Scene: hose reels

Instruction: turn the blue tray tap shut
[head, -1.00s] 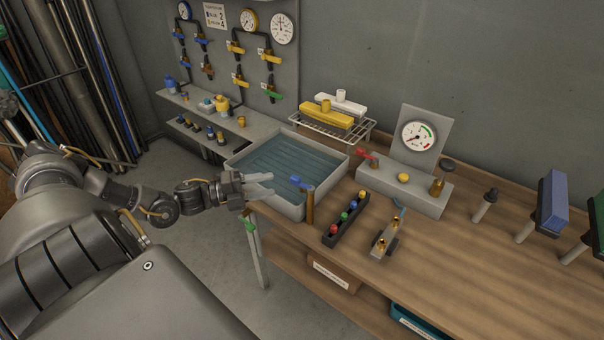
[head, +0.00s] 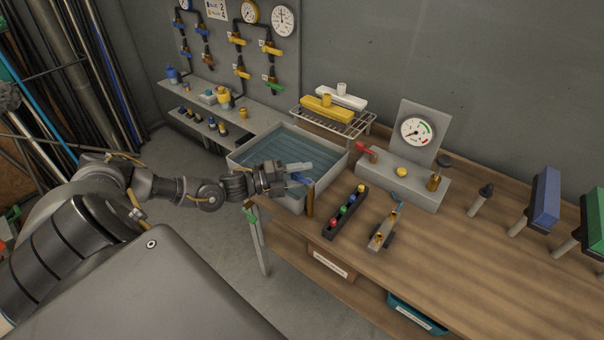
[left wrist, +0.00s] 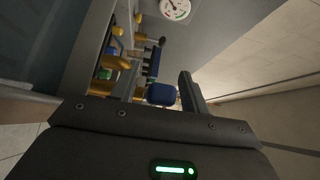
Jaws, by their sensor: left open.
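The blue tray tap has a blue handle (head: 300,179) on a brass-coloured post (head: 310,200) at the front right corner of the grey tray (head: 338,170). My left gripper (head: 300,177) is open at the handle, with its fingers pointing right. In the head view, the near finger partly hides the handle. In the left wrist view, the blue handle (left wrist: 160,94) shows between the spread fingers of my left gripper (left wrist: 158,88). I cannot tell whether a finger touches it. My right gripper is not in view.
A rack of coloured knobs (head: 345,212) and a small brass-fitted block (head: 383,235) lie right of the tap. A gauge stand (head: 420,125) with a red-handled tap (head: 366,151) stands behind.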

